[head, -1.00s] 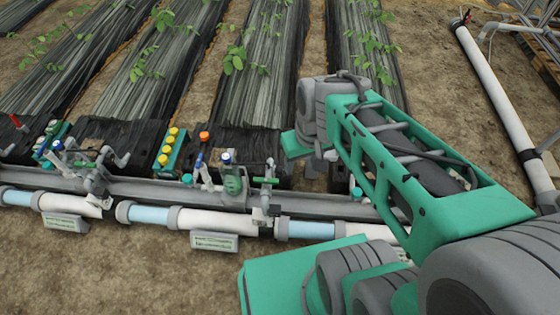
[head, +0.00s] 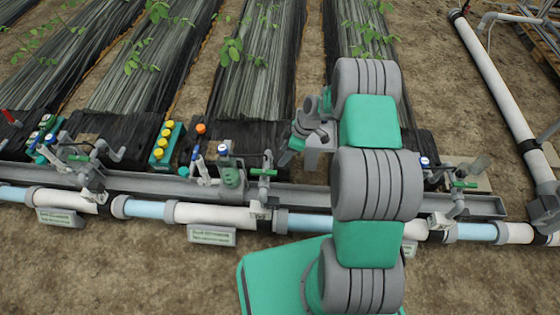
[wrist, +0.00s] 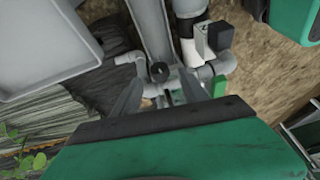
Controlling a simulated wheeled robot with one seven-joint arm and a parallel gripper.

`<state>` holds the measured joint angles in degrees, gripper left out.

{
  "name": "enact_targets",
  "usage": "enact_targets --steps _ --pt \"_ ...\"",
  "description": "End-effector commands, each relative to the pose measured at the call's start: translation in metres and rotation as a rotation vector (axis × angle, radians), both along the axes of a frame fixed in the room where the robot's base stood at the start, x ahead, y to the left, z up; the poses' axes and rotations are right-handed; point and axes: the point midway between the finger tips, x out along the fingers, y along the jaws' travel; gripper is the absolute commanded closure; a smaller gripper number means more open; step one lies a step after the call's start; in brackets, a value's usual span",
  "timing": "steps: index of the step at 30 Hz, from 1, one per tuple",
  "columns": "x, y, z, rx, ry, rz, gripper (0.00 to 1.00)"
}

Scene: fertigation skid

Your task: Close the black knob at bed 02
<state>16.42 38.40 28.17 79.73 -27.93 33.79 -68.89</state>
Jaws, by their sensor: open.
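A small round black knob (wrist: 160,72) shows in the wrist view, on grey pipe fittings just ahead of my gripper (wrist: 160,88). The two grey fingers are open, one on each side of the knob's line, with nothing held. I cannot tell how far the fingertips are from the knob, or whether it is turned. In the head view I cannot pick out the knob, and my arm covers part of the pipe line. The bed signs, such as the sign (head: 211,235), are too small to read.
A green lever (wrist: 218,87) and a dark valve box (wrist: 212,38) lie to the right in the wrist view. A pale grey tray (wrist: 45,50) fills its upper left. In the head view, fittings with green levers (head: 264,172) stand along the grey rail (head: 310,197). Bare soil lies in front.

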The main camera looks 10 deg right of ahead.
Motion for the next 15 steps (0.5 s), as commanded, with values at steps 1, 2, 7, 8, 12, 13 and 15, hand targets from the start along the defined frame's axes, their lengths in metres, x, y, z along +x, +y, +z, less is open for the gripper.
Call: enact_targets --steps 1,2,7,8,12,13,15 --pt "0.000 0.004 -0.014 0.000 0.002 0.002 0.49" --pt "0.000 0.007 -0.019 0.000 0.003 0.002 0.49" --pt "0.002 0.015 -0.036 -0.001 0.002 0.000 0.49" --pt "0.002 0.015 -0.037 -0.001 0.002 0.000 0.49" --pt "0.002 0.016 -0.037 -0.001 0.001 -0.002 0.49" --pt "0.003 0.016 -0.037 -0.001 0.001 -0.002 0.49" --pt "0.002 0.016 -0.037 -0.001 0.001 -0.002 0.49"
